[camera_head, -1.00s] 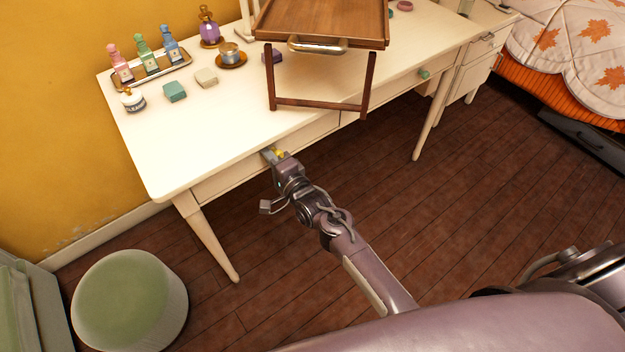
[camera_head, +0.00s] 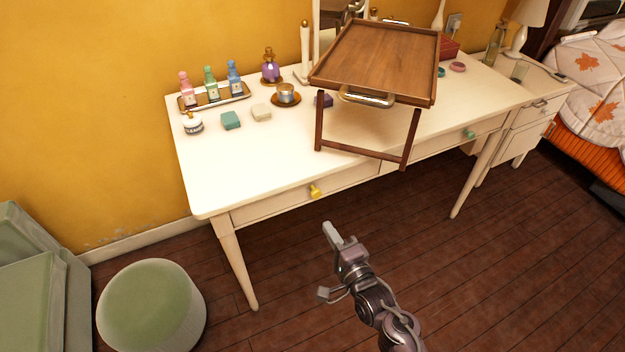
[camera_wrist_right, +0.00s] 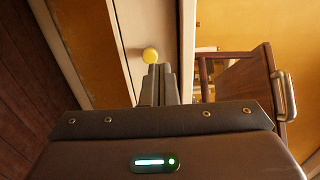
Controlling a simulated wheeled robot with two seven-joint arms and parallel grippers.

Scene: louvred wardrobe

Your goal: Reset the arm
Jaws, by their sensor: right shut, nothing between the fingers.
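My right gripper (camera_head: 333,236) is shut and empty, in the air in front of the cream dressing table (camera_head: 200,175). It is apart from the table, to the right of and lower in the picture than the yellow knob (camera_head: 315,191) on the left drawer (camera_head: 290,195). In the right wrist view the shut fingers (camera_wrist_right: 158,75) point toward the table front, with the yellow knob (camera_wrist_right: 150,55) just beyond their tips. The left drawer looks closed. My left gripper is not in view.
A wooden folding tray (camera_head: 380,60) stands on the table, its legs near the front edge. Bottles on a small tray (camera_head: 215,97), a jar (camera_head: 193,123) and a purple flask (camera_head: 270,66) stand at the left. A green stool (camera_head: 150,305) is on the floor. The floor right of my arm is clear.

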